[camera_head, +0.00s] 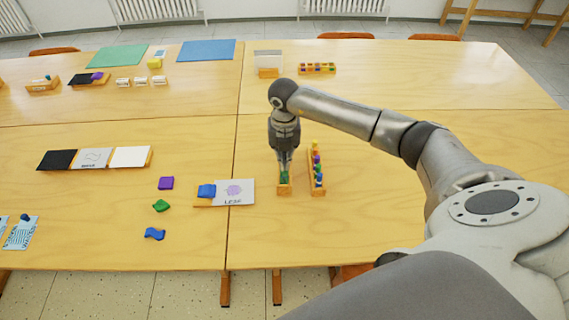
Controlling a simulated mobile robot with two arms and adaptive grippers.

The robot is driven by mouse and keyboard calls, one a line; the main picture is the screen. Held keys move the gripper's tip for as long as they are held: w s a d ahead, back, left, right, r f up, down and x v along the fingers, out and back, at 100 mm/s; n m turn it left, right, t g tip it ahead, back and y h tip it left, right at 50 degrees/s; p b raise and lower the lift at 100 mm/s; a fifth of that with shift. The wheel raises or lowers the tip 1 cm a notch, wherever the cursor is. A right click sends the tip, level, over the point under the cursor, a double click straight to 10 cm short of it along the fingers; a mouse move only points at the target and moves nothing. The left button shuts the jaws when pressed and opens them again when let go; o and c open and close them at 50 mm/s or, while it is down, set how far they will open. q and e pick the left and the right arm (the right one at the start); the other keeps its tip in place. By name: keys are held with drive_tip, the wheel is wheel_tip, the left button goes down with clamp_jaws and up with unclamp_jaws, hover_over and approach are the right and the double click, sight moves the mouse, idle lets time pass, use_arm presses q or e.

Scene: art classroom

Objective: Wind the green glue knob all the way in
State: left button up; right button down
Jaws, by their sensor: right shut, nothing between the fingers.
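The green glue knob (284,177) sits at the near end of a small wooden holder (284,190) on the table, right of the table seam. My right gripper (285,168) points down directly over the knob, its fingers shut with nothing between them. The fingertips are at or just above the top of the knob; I cannot tell whether they touch it. The arm and gripper hide the far part of the holder. My left gripper is not in view.
A wooden rack (318,186) with several coloured knobs stands close on the right. A white card (236,192) with a blue piece (206,191) lies on the left. Purple (166,183), green (161,206) and dark blue (155,234) pieces lie farther left.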

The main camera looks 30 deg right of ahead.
drive_tip(key=shift+f+b, duration=0.65)
drive_tip(key=shift+f, duration=0.3)
drive_tip(key=shift+r, duration=0.15)
idle(0.3)
drive_tip(key=shift+r+p, duration=0.4)
drive_tip(key=shift+c, duration=2.2)
unclamp_jaws()
